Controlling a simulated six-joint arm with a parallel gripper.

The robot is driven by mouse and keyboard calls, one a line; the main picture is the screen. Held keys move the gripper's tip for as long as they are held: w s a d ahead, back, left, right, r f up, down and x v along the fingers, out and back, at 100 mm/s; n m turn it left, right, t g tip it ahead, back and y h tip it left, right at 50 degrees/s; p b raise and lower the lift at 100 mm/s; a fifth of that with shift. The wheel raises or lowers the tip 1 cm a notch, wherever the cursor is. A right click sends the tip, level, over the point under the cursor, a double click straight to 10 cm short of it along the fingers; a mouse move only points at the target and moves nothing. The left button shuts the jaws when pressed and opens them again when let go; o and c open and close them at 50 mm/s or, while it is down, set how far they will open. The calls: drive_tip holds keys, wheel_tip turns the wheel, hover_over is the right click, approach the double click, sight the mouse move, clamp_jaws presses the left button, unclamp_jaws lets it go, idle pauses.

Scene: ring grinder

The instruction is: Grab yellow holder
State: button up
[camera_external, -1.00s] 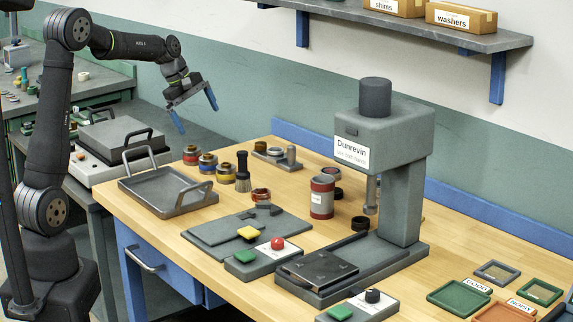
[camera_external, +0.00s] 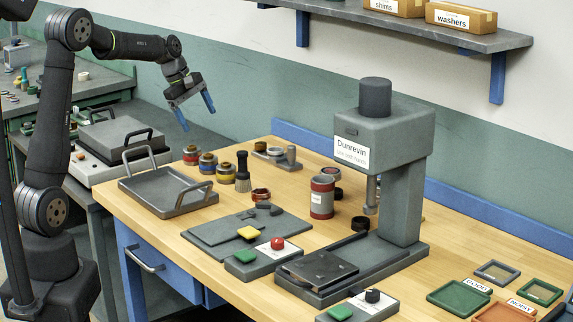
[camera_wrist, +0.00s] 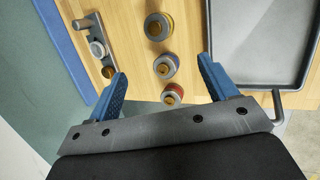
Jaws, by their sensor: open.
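A small round holder with a yellow band (camera_external: 226,173) stands on the wooden table, at the near end of a row of three; it also shows at the top of the wrist view (camera_wrist: 158,26). A blue-banded holder (camera_external: 207,163) stands in the middle of the row, and it lies between my fingertips in the wrist view (camera_wrist: 166,67). A red-banded holder (camera_external: 191,155) is at the far end, nearest my palm in the wrist view (camera_wrist: 173,95). My gripper (camera_external: 198,116) is open and empty, well above the table and up-left of the row, its blue fingers pointing down.
A grey tray with handles (camera_external: 168,190) stands left of the row. A dark brush (camera_external: 243,172) stands right beside the yellow-banded holder. A fixture plate with posts (camera_external: 277,157) lies behind. The grey press (camera_external: 385,140) stands to the right. A yellow block (camera_external: 249,232) lies on a grey mat.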

drive_tip(key=w+n+g, duration=0.1)
drive_tip(key=w+n, duration=0.1)
drive_tip(key=n, duration=0.5)
approach(224, 163)
drive_tip(key=shift+g, duration=0.3)
drive_tip(key=x, duration=0.6)
drive_tip(key=shift+w+a+f, duration=0.1)
drive_tip(key=shift+w+f, duration=0.1)
drive_tip(key=shift+w, duration=0.05)
drive_tip(key=shift+x, duration=2.7)
drive_tip(key=shift+s+r, duration=0.1)
drive_tip(key=c, duration=1.3)
drive_tip(key=shift+c, duration=1.4)
drive_tip(key=shift+r, duration=0.2)
